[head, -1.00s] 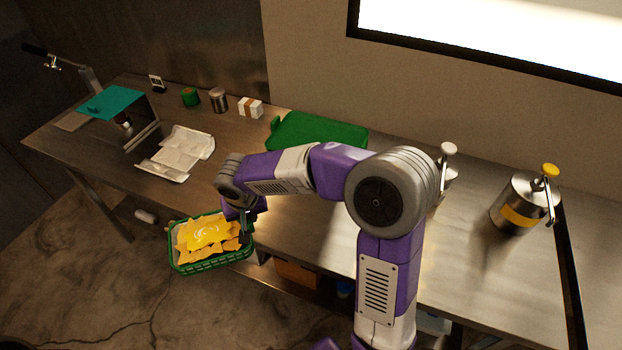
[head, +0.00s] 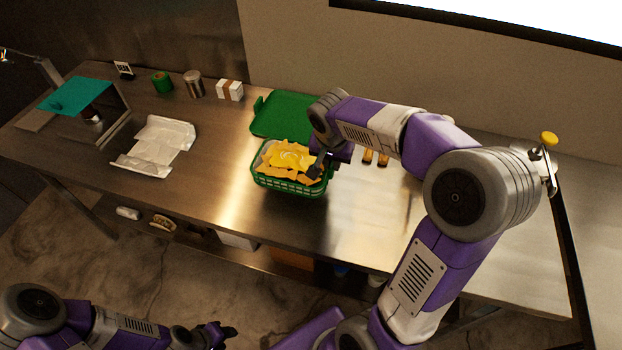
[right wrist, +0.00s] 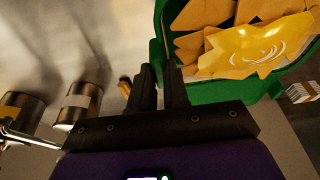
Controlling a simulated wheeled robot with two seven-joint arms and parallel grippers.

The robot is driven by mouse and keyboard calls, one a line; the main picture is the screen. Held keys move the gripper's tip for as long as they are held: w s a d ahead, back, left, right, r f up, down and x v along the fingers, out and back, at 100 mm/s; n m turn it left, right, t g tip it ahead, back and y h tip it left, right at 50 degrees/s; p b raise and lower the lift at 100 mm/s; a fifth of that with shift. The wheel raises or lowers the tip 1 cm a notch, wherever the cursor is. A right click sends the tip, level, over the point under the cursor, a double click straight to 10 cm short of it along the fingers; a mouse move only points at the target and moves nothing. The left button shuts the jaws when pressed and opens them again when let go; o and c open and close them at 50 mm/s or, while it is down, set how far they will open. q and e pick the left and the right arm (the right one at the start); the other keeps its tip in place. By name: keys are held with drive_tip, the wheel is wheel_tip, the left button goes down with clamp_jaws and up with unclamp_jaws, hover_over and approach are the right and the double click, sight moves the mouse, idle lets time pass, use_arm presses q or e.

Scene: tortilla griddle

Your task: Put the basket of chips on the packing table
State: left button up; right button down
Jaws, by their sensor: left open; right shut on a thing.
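The green basket (head: 288,186) holds tortilla chips and a yellow bag (head: 292,159). In the head view it is over the middle of the metal table (head: 215,185), upright; I cannot tell whether its bottom touches the top. My right gripper (head: 318,165) is shut on the basket's right side. In the right wrist view the gripper's dark fingers (right wrist: 161,88) meet the green rim, and the basket (right wrist: 222,91) extends to the upper right. My left gripper (head: 222,331) is open and empty, low over the floor in front of the table.
A green board (head: 285,113) lies behind the basket. A white wrapper (head: 156,146) lies to the left, beside a stand with a teal top (head: 82,95). A white box (head: 229,90), a tin (head: 194,84) and a green item (head: 161,82) line the back. The tabletop between wrapper and basket is clear.

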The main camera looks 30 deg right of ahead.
sight(330, 176)
wheel_tip(330, 176, down, 7)
drive_tip(key=shift+r+b, duration=0.2)
drive_tip(key=shift+b, duration=0.45)
drive_tip(key=shift+f, duration=0.2)
drive_tip(key=c, duration=1.1)
unclamp_jaws()
drive_tip(key=shift+r, duration=0.15)
drive_tip(key=shift+r, duration=0.3)
drive_tip(key=p+v, duration=0.2)
drive_tip(key=v, duration=0.9)
drive_tip(key=shift+a+r, duration=0.15)
drive_tip(key=shift+r, duration=0.1)
drive_tip(key=shift+s, duration=0.1)
